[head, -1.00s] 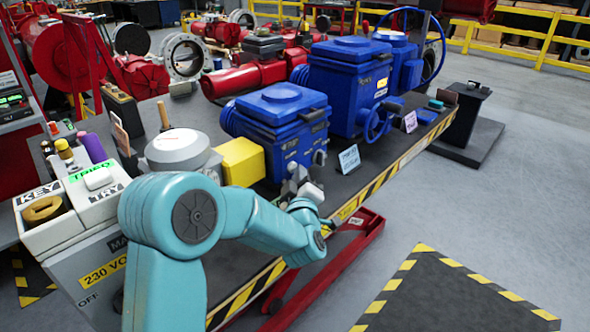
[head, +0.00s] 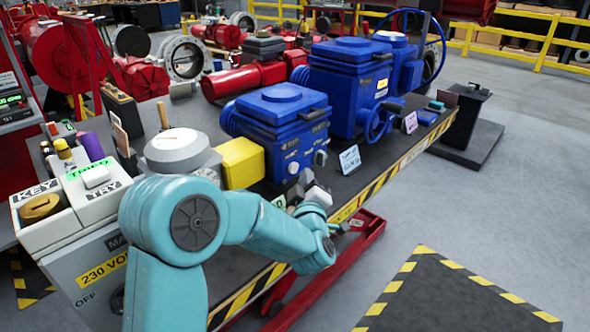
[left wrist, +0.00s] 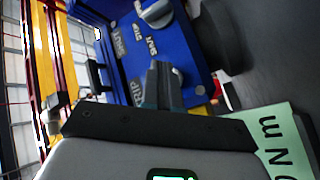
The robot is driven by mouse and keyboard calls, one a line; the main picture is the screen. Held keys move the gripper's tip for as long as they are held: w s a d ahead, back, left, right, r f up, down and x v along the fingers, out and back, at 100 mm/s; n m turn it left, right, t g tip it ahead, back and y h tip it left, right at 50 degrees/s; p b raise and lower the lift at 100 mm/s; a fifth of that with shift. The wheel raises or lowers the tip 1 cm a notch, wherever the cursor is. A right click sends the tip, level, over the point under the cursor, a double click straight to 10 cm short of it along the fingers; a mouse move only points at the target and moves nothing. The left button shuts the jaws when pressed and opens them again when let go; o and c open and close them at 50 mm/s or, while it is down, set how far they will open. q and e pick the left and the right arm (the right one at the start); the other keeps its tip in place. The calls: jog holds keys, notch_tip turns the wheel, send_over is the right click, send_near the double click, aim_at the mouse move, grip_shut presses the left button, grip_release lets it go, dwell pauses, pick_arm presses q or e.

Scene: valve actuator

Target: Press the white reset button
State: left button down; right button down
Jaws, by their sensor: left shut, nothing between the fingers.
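A small round white button (head: 293,168) shows on the front face of the nearer blue actuator (head: 283,112), left of a grey knob (head: 320,158). My left gripper (head: 309,190) is just in front of and below this face, apart from the button in the head view. In the left wrist view, the shut, empty fingers (left wrist: 163,82) point at the blue panel (left wrist: 180,55), which carries a knob (left wrist: 157,12) and white lettering including SHUT and STOP. The fingertips hide part of the lettering; contact cannot be told. My right gripper is not in view.
A yellow block (head: 240,163) sits left of the actuator. A control box (head: 70,205) with KEY and TRY labels stands at the left. A second blue actuator with a handwheel (head: 380,120) is behind. A green card (left wrist: 283,140) lies close to my left gripper.

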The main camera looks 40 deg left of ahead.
pick_arm(q)
jog(key=shift+s+d+b, duration=0.2)
jog(key=shift+d+b, duration=0.35)
jog(key=shift+d, duration=1.85)
